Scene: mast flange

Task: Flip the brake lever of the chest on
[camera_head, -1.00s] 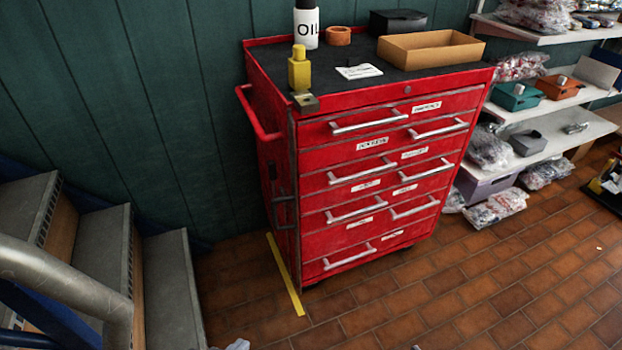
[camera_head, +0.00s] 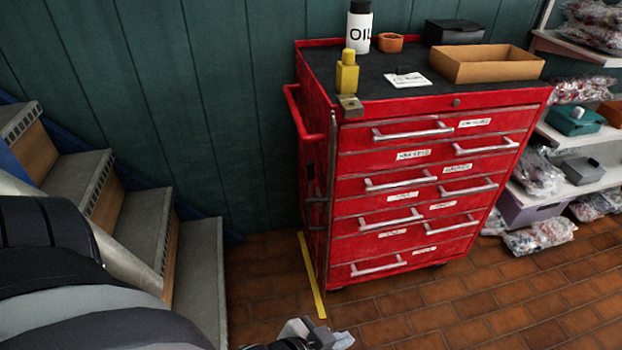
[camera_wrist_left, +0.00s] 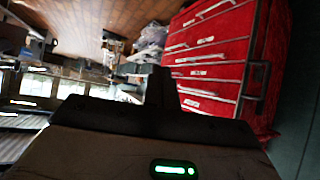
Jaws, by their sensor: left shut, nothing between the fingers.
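The red tool chest (camera_head: 420,190) stands against the green wall, its several drawers closed. A dark lever-like part (camera_head: 317,200) is on its left side, partway down; I take it for the brake lever, but its position is hard to read. The chest also shows sideways at the right of the left wrist view (camera_wrist_left: 215,60), with a dark part on its side (camera_wrist_left: 262,75). My left gripper (camera_head: 335,338) is low at the bottom edge, in front of the chest and apart from it. Its fingers (camera_wrist_left: 161,85) are together and empty. My right gripper is not in view.
Grey steps (camera_head: 150,230) rise at the left. A red side handle (camera_head: 298,112) sticks out from the chest's upper left. An oil bottle (camera_head: 359,30), a yellow bottle (camera_head: 347,75) and a cardboard tray (camera_head: 487,68) stand on top. Shelves are at right; brick floor in front is clear.

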